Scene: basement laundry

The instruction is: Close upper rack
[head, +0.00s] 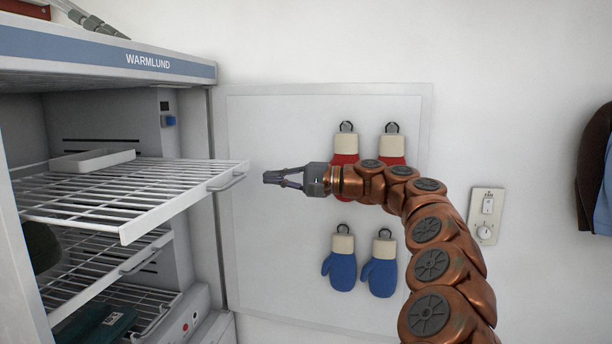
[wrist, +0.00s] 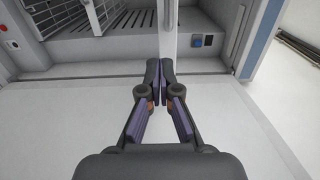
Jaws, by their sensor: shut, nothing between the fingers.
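The upper rack (head: 130,190) is a white wire shelf sticking out of the open cabinet at left in the head view. A small wire handle (head: 228,182) is on its front edge. My gripper (head: 268,178) is just right of that handle, at about its height, with a small visible gap. Its fingers are shut and empty, and point left toward the rack. In the wrist view the shut fingers (wrist: 159,75) point at the cabinet. A pale upright strip there (wrist: 168,25) looks like the rack seen edge-on.
A white tray (head: 92,160) lies on the upper rack. Lower racks (head: 85,262) sit beneath, with a dark green item (head: 98,322) below. The cabinet's blue WARMLUND panel (head: 120,56) is above.

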